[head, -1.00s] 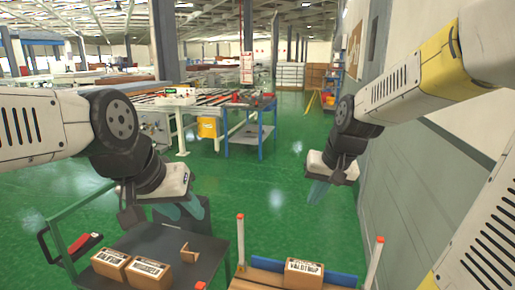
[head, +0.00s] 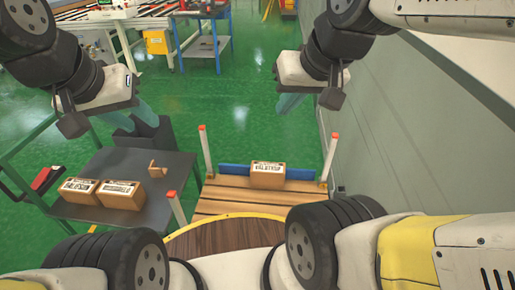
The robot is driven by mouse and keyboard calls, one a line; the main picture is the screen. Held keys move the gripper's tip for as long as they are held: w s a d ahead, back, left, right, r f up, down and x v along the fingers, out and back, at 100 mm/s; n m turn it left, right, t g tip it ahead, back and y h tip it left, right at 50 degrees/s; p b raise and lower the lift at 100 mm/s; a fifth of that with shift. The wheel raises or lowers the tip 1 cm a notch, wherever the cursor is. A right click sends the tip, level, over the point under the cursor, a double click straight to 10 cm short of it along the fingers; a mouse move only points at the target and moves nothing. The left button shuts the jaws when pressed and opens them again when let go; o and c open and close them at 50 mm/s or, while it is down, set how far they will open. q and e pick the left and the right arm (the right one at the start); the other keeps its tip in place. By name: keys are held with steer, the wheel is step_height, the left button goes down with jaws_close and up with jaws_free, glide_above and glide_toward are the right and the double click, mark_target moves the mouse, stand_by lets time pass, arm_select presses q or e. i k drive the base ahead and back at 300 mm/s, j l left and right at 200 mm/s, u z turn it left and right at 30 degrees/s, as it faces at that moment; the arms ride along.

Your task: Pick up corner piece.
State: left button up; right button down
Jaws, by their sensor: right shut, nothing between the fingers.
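The corner piece (head: 157,170) is a small tan L-shaped piece. It rests on the dark grey top of a cart (head: 110,215) at lower left in the head view, behind two cardboard boxes. My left gripper (head: 132,116) hangs above and beyond the cart's far edge, apart from the corner piece. Its teal fingers look spread, with nothing between them. My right gripper (head: 288,102) is in the upper middle, over the green floor beyond the pallet. It is shut and empty, well away from the corner piece.
Two boxes stand on the cart, a left one (head: 78,190) and a right one (head: 121,194). A wooden pallet (head: 235,203) with orange-tipped posts carries another box (head: 268,174). A dark bin (head: 152,138) stands behind the cart. A grey wall (head: 420,130) runs along the right.

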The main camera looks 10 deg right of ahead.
mark_target(154, 172)
steer(key=i+j+u, duration=0.15)
steer(key=j, duration=0.3)
steer(key=i+j+u, duration=0.2)
steer(key=j, duration=0.2)
steer(key=i+j+u, duration=0.15)
steer(key=j, duration=0.25)
steer(key=i+j+u, duration=0.2)
steer(key=j, duration=0.2)
